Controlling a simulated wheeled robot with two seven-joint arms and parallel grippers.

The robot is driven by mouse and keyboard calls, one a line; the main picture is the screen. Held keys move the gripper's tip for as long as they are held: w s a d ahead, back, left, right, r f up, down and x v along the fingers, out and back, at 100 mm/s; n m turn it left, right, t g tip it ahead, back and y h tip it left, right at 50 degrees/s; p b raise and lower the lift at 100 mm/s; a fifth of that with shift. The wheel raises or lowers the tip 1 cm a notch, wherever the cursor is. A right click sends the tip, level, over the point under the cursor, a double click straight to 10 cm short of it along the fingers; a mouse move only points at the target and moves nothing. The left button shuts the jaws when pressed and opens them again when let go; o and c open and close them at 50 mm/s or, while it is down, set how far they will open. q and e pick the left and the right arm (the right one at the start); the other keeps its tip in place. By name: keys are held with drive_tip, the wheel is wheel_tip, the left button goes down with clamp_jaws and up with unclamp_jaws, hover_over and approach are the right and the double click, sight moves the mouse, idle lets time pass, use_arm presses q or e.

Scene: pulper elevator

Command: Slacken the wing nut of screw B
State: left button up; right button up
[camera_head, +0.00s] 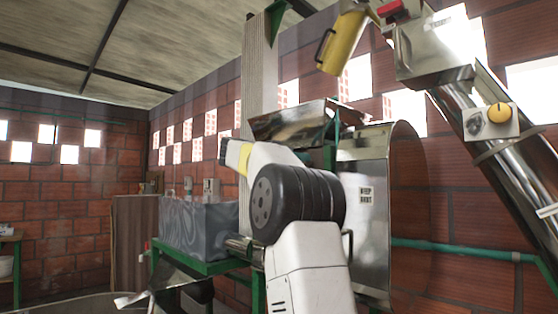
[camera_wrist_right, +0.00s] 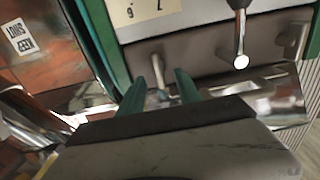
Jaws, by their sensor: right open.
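In the right wrist view, my right gripper (camera_wrist_right: 160,77) is open, with its two green fingers pointing at a machine face. A small metal screw with a handle-like head (camera_wrist_right: 157,72) shows between and just beyond the fingertips; I cannot tell whether they touch it. A second, larger metal screw (camera_wrist_right: 240,38) with a pale round end stands to the right. A pale marked plate (camera_wrist_right: 145,12) is above them; its marks are cut off, so I cannot tell which is screw B. In the head view my right arm hides the fingertips and screws. My left gripper is not in view.
A metal drum cover (camera_head: 365,225) with a label stands right of my right arm. A metal hopper (camera_head: 290,122) is above it. A grey tank (camera_head: 195,230) sits on a green frame at the left. A slanted metal tube (camera_head: 500,150) runs down the right side.

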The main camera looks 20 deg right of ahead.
drive_tip(key=shift+x, duration=1.2)
clamp_jaws()
